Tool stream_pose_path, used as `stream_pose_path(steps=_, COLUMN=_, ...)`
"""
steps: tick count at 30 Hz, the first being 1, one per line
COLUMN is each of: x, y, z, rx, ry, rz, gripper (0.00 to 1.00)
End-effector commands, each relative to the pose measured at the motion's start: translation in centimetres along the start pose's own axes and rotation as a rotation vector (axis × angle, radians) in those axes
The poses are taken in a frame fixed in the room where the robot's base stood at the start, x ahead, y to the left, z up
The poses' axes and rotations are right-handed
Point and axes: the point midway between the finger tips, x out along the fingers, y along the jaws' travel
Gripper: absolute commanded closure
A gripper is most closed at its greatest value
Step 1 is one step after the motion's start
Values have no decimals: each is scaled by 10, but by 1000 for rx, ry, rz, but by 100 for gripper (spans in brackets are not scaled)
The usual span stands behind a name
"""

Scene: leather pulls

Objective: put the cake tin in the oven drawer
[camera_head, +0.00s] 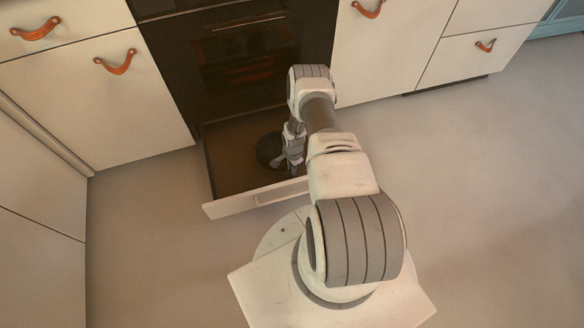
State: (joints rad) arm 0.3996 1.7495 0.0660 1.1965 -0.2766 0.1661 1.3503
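The oven drawer (226,166) is pulled out below the dark oven (235,60), with its white front panel (240,200) toward me. A dark round thing, seemingly the cake tin (266,150), is inside the drawer, toward its right side. My gripper (288,167) points down into the drawer at the right edge of the tin. The gripper and arm hide part of the tin. I cannot tell whether the fingers are open or shut on its rim, nor whether the tin rests on the drawer floor.
White cabinets with orange leather pulls (116,63) stand left and right of the oven. Another cabinet run (40,200) borders the left side. The left part of the drawer is empty. The floor (480,180) to the right is clear.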

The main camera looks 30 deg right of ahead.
Motion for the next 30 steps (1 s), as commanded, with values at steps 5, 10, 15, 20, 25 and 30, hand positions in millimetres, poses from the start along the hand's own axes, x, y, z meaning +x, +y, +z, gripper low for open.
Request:
stream_pose_path(steps=5, x=0, y=0, z=0, rx=0, ry=0, rz=0, gripper=56)
stream_pose_path(steps=10, x=0, y=0, z=0, rx=0, ry=0, rz=0, gripper=56)
stream_pose_path(steps=15, x=-7, y=-1, z=0, rx=-1, ry=0, rz=-1, gripper=56)
stream_pose_path(steps=20, x=-38, y=-2, z=0, rx=-1, ry=1, rz=-2, gripper=56)
stream_pose_path(steps=25, x=-76, y=-1, z=0, rx=-1, ry=1, rz=-1, gripper=56)
stream_pose_path(steps=30, x=-106, y=-1, z=0, rx=0, ry=1, rz=-1, gripper=56)
